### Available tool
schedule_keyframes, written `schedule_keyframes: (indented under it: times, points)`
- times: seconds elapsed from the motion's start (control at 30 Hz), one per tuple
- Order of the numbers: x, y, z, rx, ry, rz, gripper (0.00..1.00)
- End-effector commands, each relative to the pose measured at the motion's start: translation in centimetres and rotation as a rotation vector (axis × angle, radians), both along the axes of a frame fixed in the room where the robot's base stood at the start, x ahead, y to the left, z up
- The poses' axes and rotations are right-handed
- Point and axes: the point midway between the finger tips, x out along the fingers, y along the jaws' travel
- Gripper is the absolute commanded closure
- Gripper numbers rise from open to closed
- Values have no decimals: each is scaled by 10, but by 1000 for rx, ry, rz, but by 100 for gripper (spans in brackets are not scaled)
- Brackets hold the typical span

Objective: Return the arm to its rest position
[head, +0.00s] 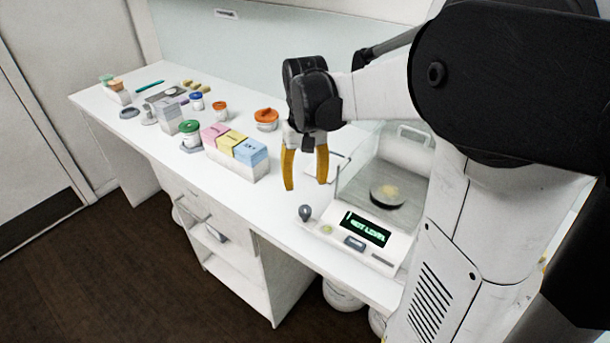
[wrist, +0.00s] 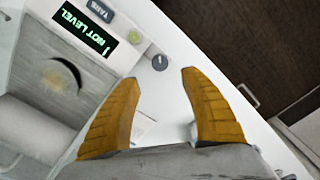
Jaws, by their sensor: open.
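My gripper (head: 305,168) hangs above the bench, its two yellow fingers pointing down. The fingers are apart with nothing between them. It also shows in the wrist view (wrist: 160,95), open and empty over the white bench top. My arm reaches in from the right of the head view, bent, with the gripper just left of the balance (head: 350,232). The balance display reads "NOT LEVEL" in green.
The white bench (head: 310,205) runs to the back left. Pink, yellow and blue boxes (head: 235,145), a green-lidded jar (head: 190,133) and an orange-lidded jar (head: 266,119) stand left of my gripper. A grey knob (head: 305,212) is at the balance's left corner. The floor in front is clear.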

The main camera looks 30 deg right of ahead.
Motion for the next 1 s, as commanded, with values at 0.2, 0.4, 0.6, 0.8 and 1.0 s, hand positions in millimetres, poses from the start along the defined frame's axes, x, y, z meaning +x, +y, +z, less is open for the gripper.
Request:
schedule_keyframes:
  times: [0.2,0.4,0.6,0.8,1.0]
  points:
    - [0,0,14,0,0,0,47]
    - [0,0,14,0,0,0,47]
    - [0,0,14,0,0,0,47]
    - [-7,10,18,-9,-30,18,47]
    - [-38,56,34,-50,-196,109,47]
